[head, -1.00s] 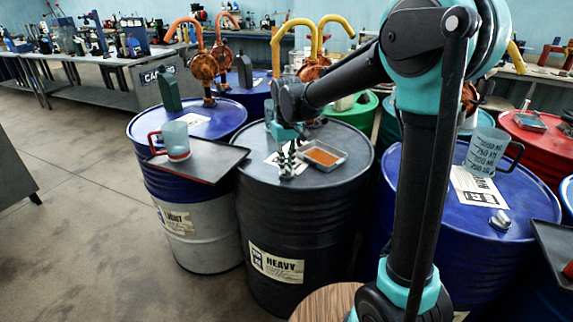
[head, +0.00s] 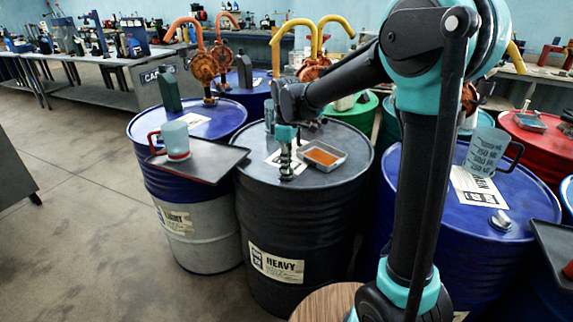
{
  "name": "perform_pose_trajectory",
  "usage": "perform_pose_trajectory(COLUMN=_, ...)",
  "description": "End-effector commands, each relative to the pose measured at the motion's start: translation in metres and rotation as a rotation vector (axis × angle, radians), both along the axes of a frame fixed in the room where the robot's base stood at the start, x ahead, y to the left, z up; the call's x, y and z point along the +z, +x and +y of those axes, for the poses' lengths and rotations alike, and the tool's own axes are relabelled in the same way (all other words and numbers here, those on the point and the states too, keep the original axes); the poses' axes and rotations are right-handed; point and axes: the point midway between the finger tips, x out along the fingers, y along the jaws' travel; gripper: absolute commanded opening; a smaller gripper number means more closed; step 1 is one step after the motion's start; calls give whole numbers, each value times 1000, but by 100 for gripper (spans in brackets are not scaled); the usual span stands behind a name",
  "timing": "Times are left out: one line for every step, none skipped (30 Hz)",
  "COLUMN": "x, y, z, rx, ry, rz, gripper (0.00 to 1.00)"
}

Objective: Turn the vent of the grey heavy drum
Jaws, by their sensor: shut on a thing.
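The grey heavy drum (head: 300,225) stands in the middle, with a dark grey side and a label reading HEAVY (head: 276,264). My gripper (head: 286,172) points straight down over the near left part of its top. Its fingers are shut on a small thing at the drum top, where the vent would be. The vent itself is hidden by the fingers and too small to make out. A paper sheet (head: 272,158) lies on the drum top behind the gripper.
A metal tray with orange-brown contents (head: 321,155) sits on the drum top, right of my gripper. A dark tray (head: 198,160) with a red-handled jug (head: 175,139) is at the left, by the blue-and-white drum (head: 200,240). A blue drum (head: 470,235) stands at the right.

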Motion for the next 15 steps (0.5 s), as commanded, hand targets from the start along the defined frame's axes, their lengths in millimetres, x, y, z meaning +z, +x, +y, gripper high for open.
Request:
perform_pose_trajectory(x=0, y=0, z=0, rx=13, ry=0, rz=-1, gripper=0)
perform_pose_trajectory(x=0, y=0, z=0, rx=21, ry=0, rz=-1, gripper=0)
perform_pose_trajectory(x=0, y=0, z=0, rx=30, ry=0, rz=-1, gripper=0)
perform_pose_trajectory(x=0, y=0, z=0, rx=35, ry=0, rz=-1, gripper=0)
perform_pose_trajectory(x=0, y=0, z=0, rx=39, ry=0, rz=-1, gripper=0)
perform_pose_trajectory(x=0, y=1, z=0, rx=44, ry=0, rz=-1, gripper=0)
perform_pose_trajectory(x=0, y=1, z=0, rx=46, ry=0, rz=-1, gripper=0)
perform_pose_trajectory(x=0, y=1, z=0, rx=49, ry=0, rz=-1, gripper=0)
perform_pose_trajectory(x=0, y=1, z=0, rx=51, ry=0, rz=-1, gripper=0)
perform_pose_trajectory(x=0, y=1, z=0, rx=52, ry=0, rz=-1, gripper=0)
perform_pose_trajectory(x=0, y=1, z=0, rx=53, ry=0, rz=-1, gripper=0)
perform_pose_trajectory(x=0, y=1, z=0, rx=53, ry=0, rz=-1, gripper=0)
perform_pose_trajectory(x=0, y=1, z=0, rx=53, ry=0, rz=-1, gripper=0)
perform_pose_trajectory(x=0, y=1, z=0, rx=53, ry=0, rz=-1, gripper=0)
perform_pose_trajectory(x=0, y=1, z=0, rx=53, ry=0, rz=-1, gripper=0)
